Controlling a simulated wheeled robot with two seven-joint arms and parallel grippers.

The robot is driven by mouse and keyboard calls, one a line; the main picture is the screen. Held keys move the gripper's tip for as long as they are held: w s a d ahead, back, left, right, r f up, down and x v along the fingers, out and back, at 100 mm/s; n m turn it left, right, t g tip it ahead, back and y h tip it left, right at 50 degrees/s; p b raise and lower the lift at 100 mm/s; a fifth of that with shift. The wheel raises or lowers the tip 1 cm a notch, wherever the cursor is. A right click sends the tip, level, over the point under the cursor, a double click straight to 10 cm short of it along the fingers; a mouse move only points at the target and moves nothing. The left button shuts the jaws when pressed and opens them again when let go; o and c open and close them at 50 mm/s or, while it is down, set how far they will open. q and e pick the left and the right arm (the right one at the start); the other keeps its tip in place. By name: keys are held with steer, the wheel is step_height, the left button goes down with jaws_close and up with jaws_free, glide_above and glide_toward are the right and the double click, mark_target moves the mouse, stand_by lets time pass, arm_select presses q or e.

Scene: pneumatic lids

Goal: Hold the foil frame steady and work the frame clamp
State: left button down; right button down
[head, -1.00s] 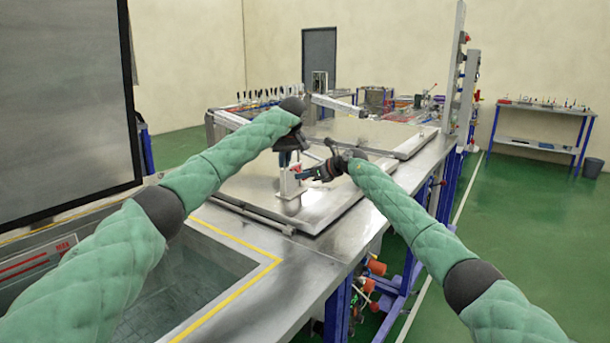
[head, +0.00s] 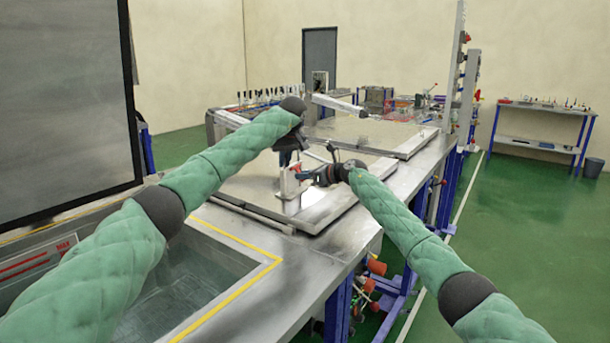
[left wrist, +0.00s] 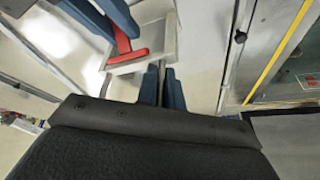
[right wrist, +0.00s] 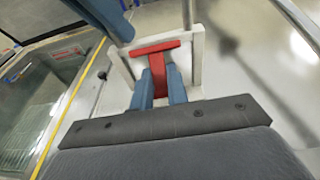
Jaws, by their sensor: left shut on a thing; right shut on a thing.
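The foil frame (head: 292,190) is a small pale upright frame standing on the metal plate. It also shows in the left wrist view (left wrist: 150,60) and the right wrist view (right wrist: 196,60). The red frame clamp (right wrist: 157,48) is T-shaped and sits at the frame; it also shows in the left wrist view (left wrist: 128,57). My left gripper (head: 289,160) comes from above, its blue fingers (left wrist: 161,78) shut on a thin edge of the frame. My right gripper (head: 308,177) comes from the right, its fingers (right wrist: 158,80) shut on the clamp's red stem. The fingers partly hide the stem.
A sunken basin with a yellow border (head: 235,245) lies at the front left. A dark upright panel (head: 62,95) stands at far left. A second plate (head: 350,132) lies behind. Bare bench top (head: 300,270) is clear in front of the frame.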

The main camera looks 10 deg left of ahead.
steer(key=shift+w+a+f+t+y, duration=0.1)
steer(key=shift+f+t+y, duration=0.2)
steer(key=shift+y, duration=0.4)
steer(key=shift+a+f+t+y, duration=0.15)
steer(key=shift+t+y, duration=0.25)
steer(key=shift+y, duration=0.3)
steer(key=c, duration=1.4)
jaws_free()
steer(key=shift+o, duration=0.2)
steer(key=shift+d, duration=0.15)
steer(key=v, duration=1.1)
steer(key=shift+d+f, duration=0.1)
steer(key=shift+d, duration=0.2)
arm_select(q)
steer(key=c, duration=1.5)
jaws_free()
